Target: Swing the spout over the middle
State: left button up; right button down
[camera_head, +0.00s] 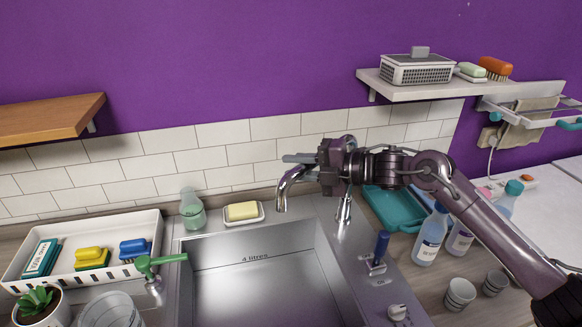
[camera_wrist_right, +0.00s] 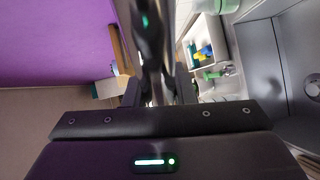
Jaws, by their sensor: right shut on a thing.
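The chrome spout (camera_head: 287,186) curves down over the back part of the metal sink (camera_head: 262,288), right of the basin's middle. Its tip points down into the basin, and its post (camera_head: 344,209) stands behind the rim at the right. My right gripper (camera_head: 304,160) is shut on the spout's upper part, with the arm reaching in from the right. The gripper hides much of the spout's top. In the right wrist view the spout (camera_wrist_right: 153,70) runs between the two dark fingers. My left gripper is not in view.
A blue-handled lever (camera_head: 380,248) and a knob (camera_head: 397,312) sit on the right rim. A green-handled tap (camera_head: 152,267) is at the left rim. Yellow soap (camera_head: 242,211) and a green bottle (camera_head: 192,209) stand behind the sink. Bottles and cups stand at right. The basin is empty.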

jog(key=shift+s+d+f, duration=0.1)
jog(key=shift+d, duration=0.05)
jog(key=c, duration=1.2)
grip_release()
jog(key=shift+d+b, duration=0.35)
jog(key=shift+d, duration=0.05)
jog(key=b+v, duration=0.2)
jog(key=v, duration=0.4)
jog(key=shift+s+d+b, duration=0.1)
jog(key=shift+d+b, duration=0.1)
jog(key=shift+b, duration=0.15)
jog(key=shift+s+d+r, duration=0.15)
jog(key=shift+d+r, duration=0.05)
jog(key=shift+d, duration=0.05)
